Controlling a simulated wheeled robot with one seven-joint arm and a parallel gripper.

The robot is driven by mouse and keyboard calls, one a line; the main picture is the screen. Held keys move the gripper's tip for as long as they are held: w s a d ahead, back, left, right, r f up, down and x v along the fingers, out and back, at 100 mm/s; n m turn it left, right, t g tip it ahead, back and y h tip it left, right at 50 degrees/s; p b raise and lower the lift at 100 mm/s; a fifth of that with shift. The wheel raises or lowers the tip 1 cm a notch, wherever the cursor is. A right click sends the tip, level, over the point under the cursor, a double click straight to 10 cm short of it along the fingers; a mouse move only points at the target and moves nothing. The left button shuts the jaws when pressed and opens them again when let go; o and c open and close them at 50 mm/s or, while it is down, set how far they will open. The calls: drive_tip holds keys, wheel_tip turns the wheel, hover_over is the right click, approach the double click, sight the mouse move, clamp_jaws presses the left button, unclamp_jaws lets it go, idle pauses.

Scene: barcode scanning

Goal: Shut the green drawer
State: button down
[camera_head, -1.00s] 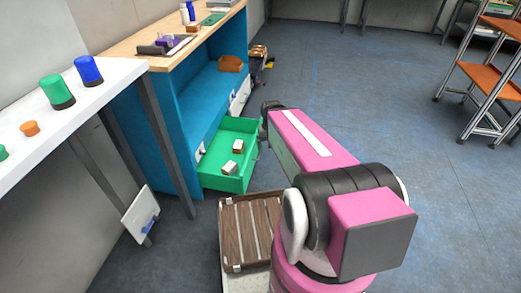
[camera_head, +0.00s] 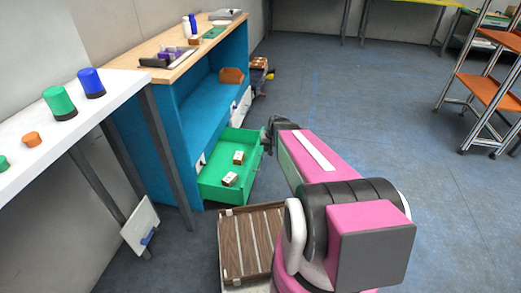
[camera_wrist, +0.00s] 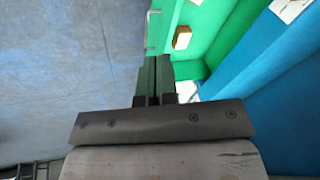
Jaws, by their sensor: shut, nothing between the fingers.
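The green drawer (camera_head: 215,190) is pulled out of the blue cabinet (camera_head: 215,90), low down. Two small boxes, one (camera_head: 239,158) behind the other (camera_head: 230,179), lie inside it. My gripper (camera_head: 270,124) is near the drawer's outer front corner in the head view; its fingertips are hard to make out there. In the wrist view my gripper (camera_wrist: 154,62) has its fingers together and empty. The green drawer (camera_wrist: 207,30) shows beyond and right of the fingers, with one box (camera_wrist: 182,37) in it. I cannot tell whether the fingers touch the drawer.
A white table (camera_head: 60,128) with coloured buttons stands at left. A dark cart with boxes (camera_head: 258,75) stands behind the cabinet. Open blue floor (camera_head: 350,100) lies to the right.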

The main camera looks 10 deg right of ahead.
drive_tip(key=w+d+f+m+t, duration=0.1)
drive_tip(key=w+d+f, duration=0.25)
drive_tip(key=w, duration=0.25)
drive_tip(key=w+d+f+m+t+y, duration=0.1)
drive_tip(key=w+d+f+t, duration=0.1)
drive_tip(key=w+f, duration=0.35)
drive_tip(key=w+d+f+t, duration=0.1)
drive_tip(key=w+d+f, duration=0.25)
drive_tip(key=w, duration=0.35)
drive_tip(key=w+a+f, duration=0.4)
drive_tip(key=f, duration=0.1)
drive_tip(key=w+a+f, duration=0.2)
drive_tip(key=f, duration=0.1)
drive_tip(key=shift+a+f, duration=0.1)
drive_tip(key=shift+a, duration=0.2)
drive_tip(key=shift+w+a, duration=0.1)
drive_tip(key=shift+a, duration=0.25)
drive_tip(key=w+a, duration=0.5)
drive_tip(key=a, duration=0.7)
drive_tip(key=w+a, duration=0.4)
drive_tip(key=a, duration=0.7)
drive_tip(key=shift+w+a, duration=0.35)
drive_tip(key=shift+w, duration=0.05)
drive_tip(key=shift+a, duration=0.1)
